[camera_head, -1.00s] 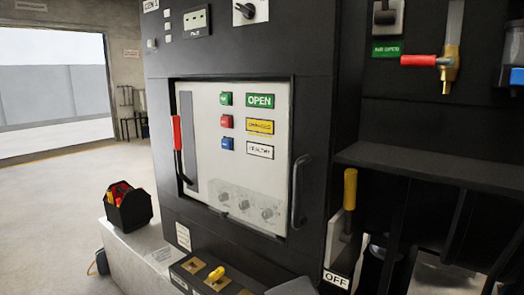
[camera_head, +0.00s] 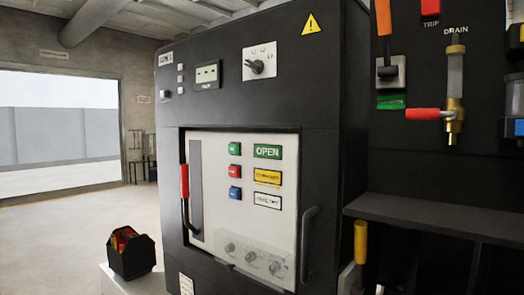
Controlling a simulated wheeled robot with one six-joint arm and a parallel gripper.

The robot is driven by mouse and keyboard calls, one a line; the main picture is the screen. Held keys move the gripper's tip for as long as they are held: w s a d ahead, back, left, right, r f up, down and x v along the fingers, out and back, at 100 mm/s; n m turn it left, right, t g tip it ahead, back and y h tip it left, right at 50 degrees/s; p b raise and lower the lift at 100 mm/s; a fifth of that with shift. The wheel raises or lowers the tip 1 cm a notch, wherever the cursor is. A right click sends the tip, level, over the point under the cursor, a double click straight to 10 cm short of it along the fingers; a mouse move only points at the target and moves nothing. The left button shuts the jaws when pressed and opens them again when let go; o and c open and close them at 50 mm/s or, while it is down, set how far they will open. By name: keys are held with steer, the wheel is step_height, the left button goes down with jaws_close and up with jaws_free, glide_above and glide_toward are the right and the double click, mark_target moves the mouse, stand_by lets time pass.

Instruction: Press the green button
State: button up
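The green button (camera_head: 235,148) sits at the top of a column of three buttons on the light panel (camera_head: 215,207) of the dark cabinet. A red button (camera_head: 234,171) and a blue button (camera_head: 235,193) are below it. A green OPEN label (camera_head: 268,152) is to its right, with a yellow label (camera_head: 267,177) and a white label (camera_head: 267,200) beneath. My gripper is not in view, and nothing covers the green button.
A red-handled lever (camera_head: 184,181) stands left of the buttons. A cabinet handle (camera_head: 308,243) projects at right. A dark shelf (camera_head: 440,217) and a red-handled drain valve (camera_head: 424,114) are further right. A toolbox (camera_head: 131,254) sits lower left. Open floor lies left.

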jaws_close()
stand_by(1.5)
